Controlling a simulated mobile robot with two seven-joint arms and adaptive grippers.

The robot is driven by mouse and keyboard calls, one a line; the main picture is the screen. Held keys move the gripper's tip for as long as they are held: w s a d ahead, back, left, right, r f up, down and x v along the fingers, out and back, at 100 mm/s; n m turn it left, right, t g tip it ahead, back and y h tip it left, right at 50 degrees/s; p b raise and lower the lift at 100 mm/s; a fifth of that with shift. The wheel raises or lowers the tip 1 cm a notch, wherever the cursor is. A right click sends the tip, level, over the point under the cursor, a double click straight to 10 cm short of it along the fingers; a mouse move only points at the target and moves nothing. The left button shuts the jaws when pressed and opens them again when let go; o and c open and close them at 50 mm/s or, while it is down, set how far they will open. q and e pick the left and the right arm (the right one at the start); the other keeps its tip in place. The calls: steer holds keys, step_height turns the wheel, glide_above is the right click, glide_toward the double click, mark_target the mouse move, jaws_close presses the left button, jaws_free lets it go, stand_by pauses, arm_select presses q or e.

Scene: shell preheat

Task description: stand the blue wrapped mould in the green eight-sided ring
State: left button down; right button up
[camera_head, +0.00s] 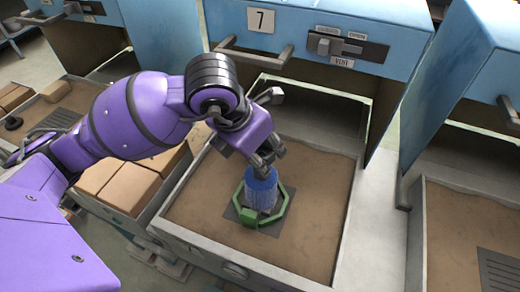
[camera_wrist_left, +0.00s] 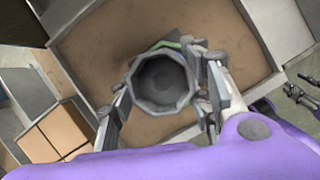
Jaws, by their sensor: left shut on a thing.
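The blue wrapped mould (camera_head: 261,190) stands upright at the green eight-sided ring (camera_head: 284,212), which lies on a dark plate in the sand tray. Its lower end shows inside the ring's outline; I cannot tell whether it rests on the bottom. My left gripper (camera_head: 264,163) reaches down from the upper left and is shut on the mould's upper part. In the left wrist view, the mould's grey hollow top (camera_wrist_left: 163,82) lies between the two fingers, and a bit of the green ring (camera_wrist_left: 170,44) shows beyond it.
The tray (camera_head: 345,240) is a grey-walled drawer of sand below a blue cabinet marked 7 (camera_head: 310,25). A box of tan blocks (camera_head: 130,187) stands to its left. Another sand tray with a dark grate (camera_head: 500,268) is at the right. Sand right of the ring is clear.

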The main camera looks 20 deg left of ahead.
arm_select(q)
steer(key=shift+f, duration=0.25)
steer(key=c, duration=0.9)
jaws_free()
steer(key=shift+r, duration=0.1)
steer(key=shift+r, duration=0.35)
steer(key=p+v, duration=0.1)
steer(key=v, duration=1)
steer(key=shift+s+r, duration=0.2)
steer(key=shift+r, duration=0.15)
steer(key=shift+f, duration=0.1)
